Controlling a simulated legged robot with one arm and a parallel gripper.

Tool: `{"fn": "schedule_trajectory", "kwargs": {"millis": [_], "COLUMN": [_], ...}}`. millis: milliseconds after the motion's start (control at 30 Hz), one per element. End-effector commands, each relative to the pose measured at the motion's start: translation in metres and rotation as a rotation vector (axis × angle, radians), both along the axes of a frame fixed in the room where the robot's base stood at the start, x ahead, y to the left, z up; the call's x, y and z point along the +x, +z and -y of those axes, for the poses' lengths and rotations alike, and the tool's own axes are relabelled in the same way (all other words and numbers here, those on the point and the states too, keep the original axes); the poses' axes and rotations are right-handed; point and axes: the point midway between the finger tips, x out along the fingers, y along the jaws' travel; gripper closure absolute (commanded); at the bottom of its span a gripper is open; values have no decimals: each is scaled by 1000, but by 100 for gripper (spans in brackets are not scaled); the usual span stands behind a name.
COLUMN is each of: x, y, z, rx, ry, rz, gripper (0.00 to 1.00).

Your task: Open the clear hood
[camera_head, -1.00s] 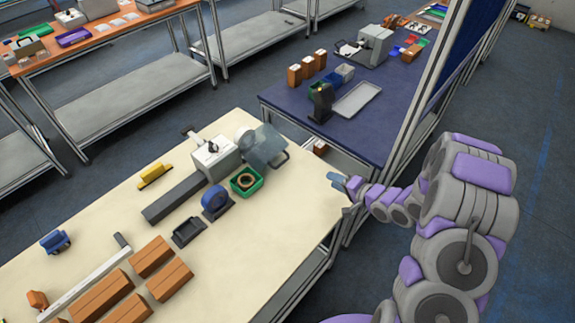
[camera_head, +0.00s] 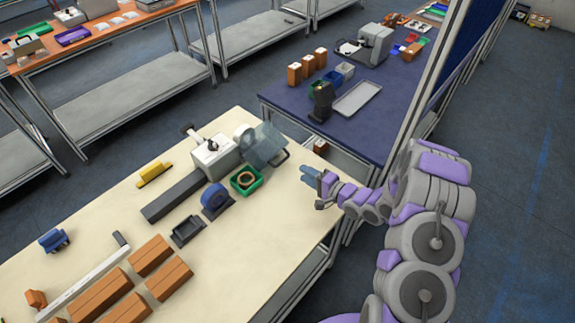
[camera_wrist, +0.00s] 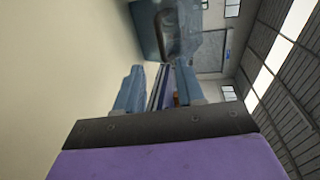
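The clear hood (camera_head: 264,144) is a bluish see-through cover at the right end of a white and grey machine (camera_head: 214,158) on the cream table. A dark bar handle (camera_head: 281,158) runs along its right side. In the wrist view, the hood (camera_wrist: 205,28) and its curved handle (camera_wrist: 164,36) lie ahead, beyond the fingertips. My gripper (camera_head: 311,180) is to the right of and in front of the hood, near the table's right edge. In the wrist view, my gripper (camera_wrist: 158,78) has its two fingers apart with nothing between them.
A green bin (camera_head: 247,182) and a blue tape dispenser (camera_head: 215,201) stand close to the hood's near side. A blue table (camera_head: 292,98) with trays and boxes lies beyond, and a metal post (camera_head: 405,130) rises near my arm. The cream table's right front area is clear.

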Motion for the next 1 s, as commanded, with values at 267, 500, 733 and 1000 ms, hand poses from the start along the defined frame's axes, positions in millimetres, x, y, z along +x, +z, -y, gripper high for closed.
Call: {"fn": "schedule_trajectory", "kwargs": {"millis": [267, 500, 733, 1000], "x": [28, 46, 55, 55], "y": [-8, -14, -15, -15], "z": [-38, -62, -71, -72], "rx": [0, 0, -1, 0], "ry": [5, 3, 0, 0], "rz": [4, -1, 1, 0], "gripper": [62, 62, 62, 62]}}
